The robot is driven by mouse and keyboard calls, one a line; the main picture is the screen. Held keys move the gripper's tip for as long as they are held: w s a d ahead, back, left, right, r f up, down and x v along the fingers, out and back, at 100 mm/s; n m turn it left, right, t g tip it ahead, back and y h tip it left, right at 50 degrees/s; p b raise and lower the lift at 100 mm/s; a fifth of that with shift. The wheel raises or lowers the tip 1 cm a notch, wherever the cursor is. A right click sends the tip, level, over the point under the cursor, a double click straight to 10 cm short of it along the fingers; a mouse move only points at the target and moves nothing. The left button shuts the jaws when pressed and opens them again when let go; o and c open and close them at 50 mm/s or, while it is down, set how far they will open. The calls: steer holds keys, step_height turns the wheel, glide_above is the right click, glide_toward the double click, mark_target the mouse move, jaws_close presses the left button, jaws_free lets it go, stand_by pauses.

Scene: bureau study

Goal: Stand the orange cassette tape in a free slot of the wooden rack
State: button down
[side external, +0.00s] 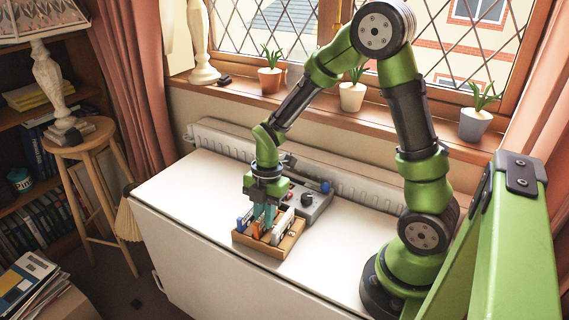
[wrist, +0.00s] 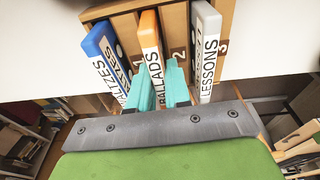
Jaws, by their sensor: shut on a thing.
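The orange cassette tape (wrist: 149,38), labelled BALLADS, is upright between the teal fingers of my gripper (wrist: 160,88), which is shut on it. In the side view the orange tape (side external: 257,230) is at the wooden rack (side external: 286,246), below my gripper (side external: 263,213). In the wrist view the rack (wrist: 176,22) carries the numbers 1, 2 and 3. The orange tape is between the 1 and the 2. I cannot tell whether its lower edge touches the rack floor.
A blue tape (wrist: 101,45) labelled WALTZES stands left of the orange one. A white-spined tape (wrist: 208,50) labelled LESSONS stands to the right, with bare wood between. A grey device (side external: 313,203) with knobs is behind the rack. The white tabletop (side external: 190,205) is clear to the left.

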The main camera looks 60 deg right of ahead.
steer(key=shift+f, duration=0.1)
steer(key=c, duration=1)
jaws_free()
steer(key=shift+o, duration=0.4)
steer(key=shift+o, duration=0.8)
steer(key=shift+r, duration=3.55)
